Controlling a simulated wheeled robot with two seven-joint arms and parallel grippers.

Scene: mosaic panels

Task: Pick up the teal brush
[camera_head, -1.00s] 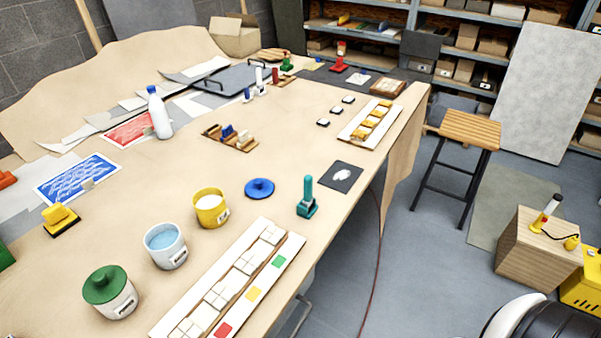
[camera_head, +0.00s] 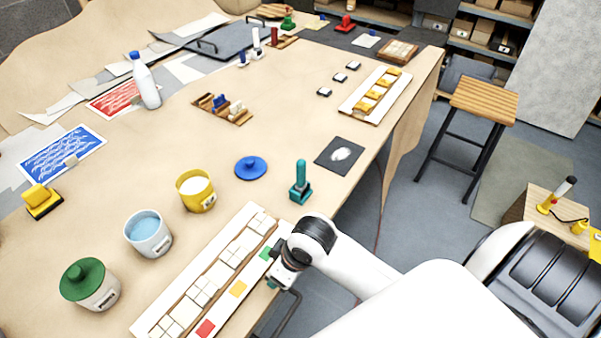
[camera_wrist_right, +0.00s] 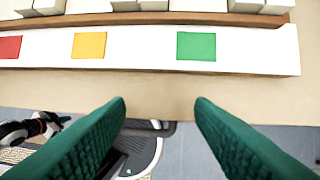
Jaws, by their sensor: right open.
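The teal brush (camera_head: 300,182) stands upright on the table near its right edge, handle up, just beyond the end of the white tile board. My right gripper (camera_head: 278,282) is over the near right end of that board, nearer to me than the brush and apart from it. In the right wrist view my right gripper (camera_wrist_right: 160,108) shows two green fingers spread wide with nothing between them. The brush is not in the right wrist view.
The white tile board (camera_head: 150,325) with coloured squares lies along the near edge; its green square (camera_wrist_right: 196,46) is close ahead of the fingers. A blue lid (camera_head: 251,167), a yellow pot (camera_head: 195,191) and a dark card (camera_head: 340,154) surround the brush, with bare table between.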

